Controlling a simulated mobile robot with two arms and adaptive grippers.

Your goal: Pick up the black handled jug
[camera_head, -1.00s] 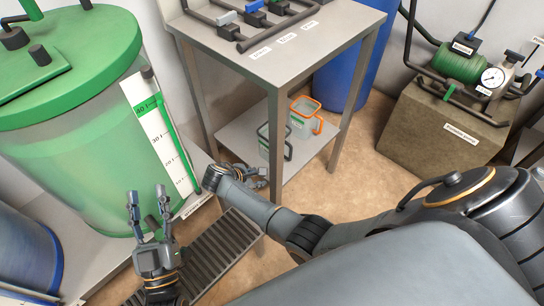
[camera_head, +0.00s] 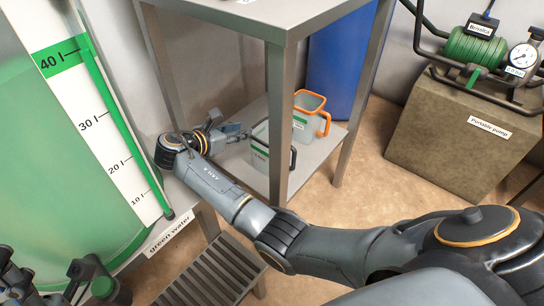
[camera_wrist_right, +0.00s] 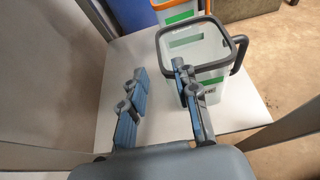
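The black handled jug (camera_head: 260,150) is clear with a dark rim and handle and a green-edged label. It stands upright on the lower shelf (camera_head: 320,150) of the metal table, partly behind a table leg. In the right wrist view the jug (camera_wrist_right: 211,62) is ahead and to the right. My right gripper (camera_head: 240,133) is beside the jug's left side. In the wrist view its fingers (camera_wrist_right: 162,92) are apart with nothing between them; the right finger overlaps the jug's near left edge, and contact is unclear. Dark parts at the lower left edge may include my left gripper, cut off.
An orange-rimmed jug (camera_head: 309,110) stands just behind the black handled one. Table legs (camera_head: 281,110) flank the shelf. A blue barrel (camera_head: 340,62) is behind. A green tank (camera_head: 60,170) is at left, a portable pump (camera_head: 460,125) at right.

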